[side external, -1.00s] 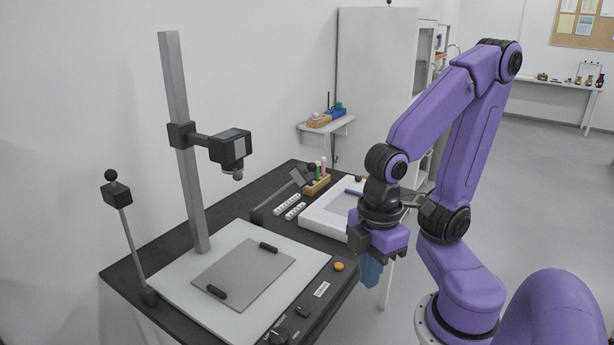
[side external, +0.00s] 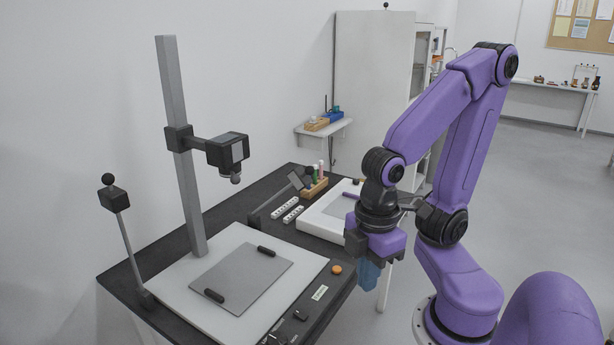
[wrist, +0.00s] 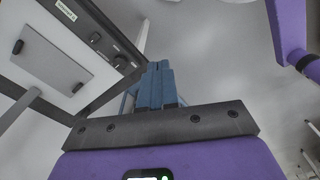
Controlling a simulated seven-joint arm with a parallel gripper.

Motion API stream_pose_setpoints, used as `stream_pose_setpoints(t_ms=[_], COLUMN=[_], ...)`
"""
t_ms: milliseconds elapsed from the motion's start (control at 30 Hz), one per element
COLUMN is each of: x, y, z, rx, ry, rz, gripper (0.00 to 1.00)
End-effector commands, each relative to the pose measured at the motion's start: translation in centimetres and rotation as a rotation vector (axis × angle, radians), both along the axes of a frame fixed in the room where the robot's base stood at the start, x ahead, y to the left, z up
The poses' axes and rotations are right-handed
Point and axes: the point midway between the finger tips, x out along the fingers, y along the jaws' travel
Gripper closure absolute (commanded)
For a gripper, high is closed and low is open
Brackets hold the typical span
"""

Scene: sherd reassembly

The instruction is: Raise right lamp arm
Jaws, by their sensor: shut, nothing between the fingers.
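The right lamp arm (side external: 271,205) is a dark rod on the far side of the copy stand. It leans low over the black table, with its lamp head (side external: 299,181) and a black ball knob (side external: 309,170) at the raised end. The left lamp arm (side external: 129,247) stands nearly upright at the near left. My gripper (side external: 368,276) has blue fingers and hangs off the table's right edge, well apart from the right lamp arm. In the wrist view its fingers (wrist: 160,85) are together and empty. The right lamp arm is not clear in the wrist view.
The camera column (side external: 181,145) and its camera (side external: 228,150) rise between the lamps. The grey board (side external: 241,277) is on the white base.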

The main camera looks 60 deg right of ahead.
Motion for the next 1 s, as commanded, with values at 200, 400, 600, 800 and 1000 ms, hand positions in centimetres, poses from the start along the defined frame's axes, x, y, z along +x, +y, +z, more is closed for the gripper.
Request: stream_pose_setpoints(t_ms=[200,400,600,800,1000], x=[0.7,1.8,3.5,6.3,10.2], y=[-0.9,-2.0,-2.6,-3.3,-5.1], z=[-0.8,-1.8,-2.3,-2.4,-2.3], rx=[-0.027,-0.037,0.011,0.117,0.289], ry=[0.100,0.303,0.515,0.728,0.932], rz=[-0.195,-0.567,-0.944,-1.312,-1.666], gripper=[1.00,1.00,1.00,1.00,1.00])
